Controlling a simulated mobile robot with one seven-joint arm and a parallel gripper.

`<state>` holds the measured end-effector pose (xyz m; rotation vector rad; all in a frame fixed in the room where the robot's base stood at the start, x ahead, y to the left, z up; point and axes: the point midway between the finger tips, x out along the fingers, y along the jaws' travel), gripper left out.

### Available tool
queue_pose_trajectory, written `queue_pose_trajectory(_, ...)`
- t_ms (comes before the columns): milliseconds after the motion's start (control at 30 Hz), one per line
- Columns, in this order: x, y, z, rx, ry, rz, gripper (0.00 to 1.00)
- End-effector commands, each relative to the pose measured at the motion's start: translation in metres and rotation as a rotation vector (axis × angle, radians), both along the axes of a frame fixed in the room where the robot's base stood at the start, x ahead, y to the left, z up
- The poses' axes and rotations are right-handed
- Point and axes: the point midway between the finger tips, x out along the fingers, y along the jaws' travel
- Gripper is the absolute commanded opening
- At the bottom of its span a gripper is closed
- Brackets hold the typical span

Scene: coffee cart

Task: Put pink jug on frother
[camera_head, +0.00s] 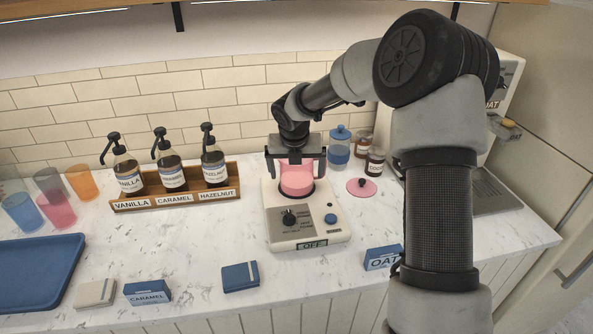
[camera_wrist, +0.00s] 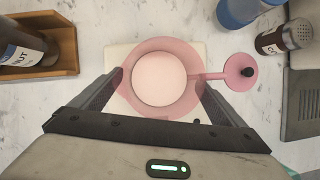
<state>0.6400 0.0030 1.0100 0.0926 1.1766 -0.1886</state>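The pink jug (camera_head: 296,181) stands upright on the frother (camera_head: 310,234), in the round dark seat at its back. The frother is cream, with a black dial, a blue button and a display reading OFF. My gripper (camera_head: 296,170) is above the jug, pointing down, with one finger on each side of it. The head view shows small gaps between fingers and jug, so the gripper looks open. In the wrist view the jug (camera_wrist: 159,80) lies between the fingers (camera_wrist: 160,85), its handle pointing right. Contact at the fingertips is hard to tell there.
A pink lid with a black knob (camera_head: 361,187) lies right of the frother. Behind it stand a blue-lidded jar (camera_head: 339,150) and small shakers (camera_head: 375,163). A wooden rack (camera_head: 130,206) of syrup bottles is left.

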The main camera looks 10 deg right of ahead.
Motion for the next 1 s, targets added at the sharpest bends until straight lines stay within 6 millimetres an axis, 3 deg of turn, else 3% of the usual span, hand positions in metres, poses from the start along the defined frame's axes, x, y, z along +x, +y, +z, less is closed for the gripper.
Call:
queue_pose_trajectory(367,-0.002,0.001,0.011,0.001,-0.003,0.0,0.94)
queue_pose_trajectory(800,-0.035,0.009,0.091,-0.001,-0.003,-0.001,0.94)
queue_pose_trajectory(1000,-0.043,0.011,0.11,0.0,0.0,-0.001,0.94)
